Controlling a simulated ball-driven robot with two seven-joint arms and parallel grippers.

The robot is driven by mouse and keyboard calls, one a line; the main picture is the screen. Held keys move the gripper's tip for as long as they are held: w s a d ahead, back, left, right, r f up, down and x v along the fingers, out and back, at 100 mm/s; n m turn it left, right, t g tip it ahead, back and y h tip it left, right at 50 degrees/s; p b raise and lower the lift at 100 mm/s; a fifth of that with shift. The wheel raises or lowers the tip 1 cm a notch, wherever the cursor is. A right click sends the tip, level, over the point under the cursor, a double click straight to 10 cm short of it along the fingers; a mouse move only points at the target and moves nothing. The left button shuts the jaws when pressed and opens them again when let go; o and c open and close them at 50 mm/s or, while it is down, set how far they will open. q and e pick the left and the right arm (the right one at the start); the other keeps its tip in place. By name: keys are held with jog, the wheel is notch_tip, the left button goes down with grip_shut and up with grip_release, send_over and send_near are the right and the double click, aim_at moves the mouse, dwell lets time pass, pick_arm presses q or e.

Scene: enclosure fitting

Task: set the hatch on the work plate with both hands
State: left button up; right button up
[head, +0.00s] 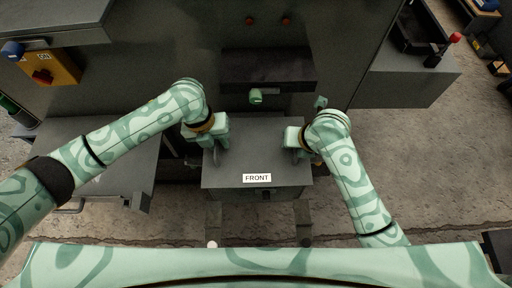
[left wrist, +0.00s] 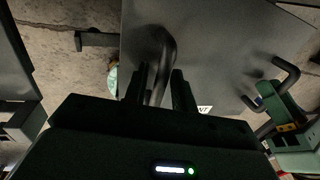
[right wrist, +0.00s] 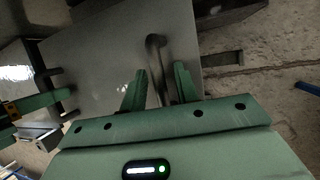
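The hatch (head: 240,165) is a flat grey plate with a white FRONT label near its front edge, level in the middle of the head view. It has two dark bent handles, one per side. My left gripper (left wrist: 157,85) straddles the left handle (left wrist: 160,45), with a finger on each side and a gap showing. My right gripper (right wrist: 160,80) straddles the right handle (right wrist: 156,50) likewise, with narrow gaps beside the bar. Both look open. What lies under the hatch is hidden, and I cannot clearly make out the work plate.
A grey cabinet with a dark recess (head: 267,70) stands behind the hatch. A grey cart (head: 95,165) is at the left, and a yellow switch box (head: 50,65) is on the back left. A ledge (head: 410,85) juts out at the right. Bare concrete floor shows at the right.

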pick_arm(q)
grip_shut()
pick_arm(e)
jog(key=c, duration=0.5)
pick_arm(q)
jog(key=shift+w+r, duration=0.1)
dwell(0.8)
